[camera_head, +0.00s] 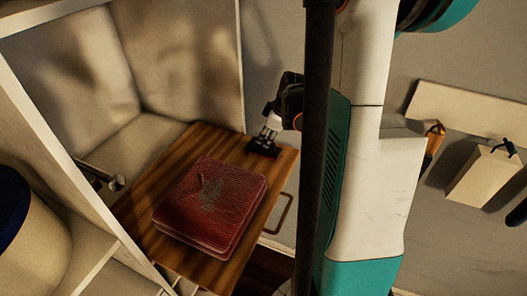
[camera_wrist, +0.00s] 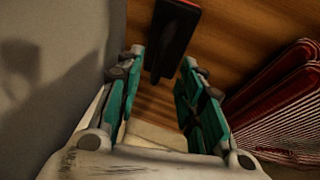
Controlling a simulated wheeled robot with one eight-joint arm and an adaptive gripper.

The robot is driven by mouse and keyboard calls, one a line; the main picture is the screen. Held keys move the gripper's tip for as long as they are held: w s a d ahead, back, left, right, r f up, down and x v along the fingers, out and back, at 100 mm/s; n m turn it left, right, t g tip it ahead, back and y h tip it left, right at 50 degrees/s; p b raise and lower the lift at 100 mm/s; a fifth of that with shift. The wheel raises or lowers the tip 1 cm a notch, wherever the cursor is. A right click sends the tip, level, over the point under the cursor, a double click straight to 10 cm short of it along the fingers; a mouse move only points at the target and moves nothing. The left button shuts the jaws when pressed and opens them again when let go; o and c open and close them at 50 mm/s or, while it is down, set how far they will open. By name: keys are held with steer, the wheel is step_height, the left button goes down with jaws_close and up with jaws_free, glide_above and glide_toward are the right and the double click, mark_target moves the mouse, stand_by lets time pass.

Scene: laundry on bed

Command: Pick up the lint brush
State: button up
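The lint brush (camera_wrist: 175,38), black with a red edge, shows at the top middle of the wrist view, above the brown wooden surface (camera_wrist: 225,30). My gripper (camera_wrist: 162,62) is open, its teal fingers apart on either side of the brush's near end. I cannot tell whether either finger touches it. In the head view my gripper (camera_head: 267,137) points down at the far right part of the wooden top. A small dark shape (camera_head: 262,148) lies at its fingertips and seems to be the brush; its details are too small to tell.
A folded red ribbed cloth stack (camera_head: 208,205) lies on the wooden top (camera_head: 165,170), left of and nearer than my gripper; it is at the right in the wrist view (camera_wrist: 285,110). A pale wall (camera_head: 190,55) stands behind. A block (camera_head: 483,178) hangs at right.

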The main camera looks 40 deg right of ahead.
steer(key=x, duration=0.3)
steer(key=shift+d+f+b, duration=0.1)
steer(key=shift+f+b, duration=0.05)
steer(key=shift+b, duration=0.15)
jaws_close()
step_height(320, 180, up, 20)
steer(key=p, duration=0.4)
steer(key=shift+p, duration=0.3)
steer(key=shift+w, duration=0.1)
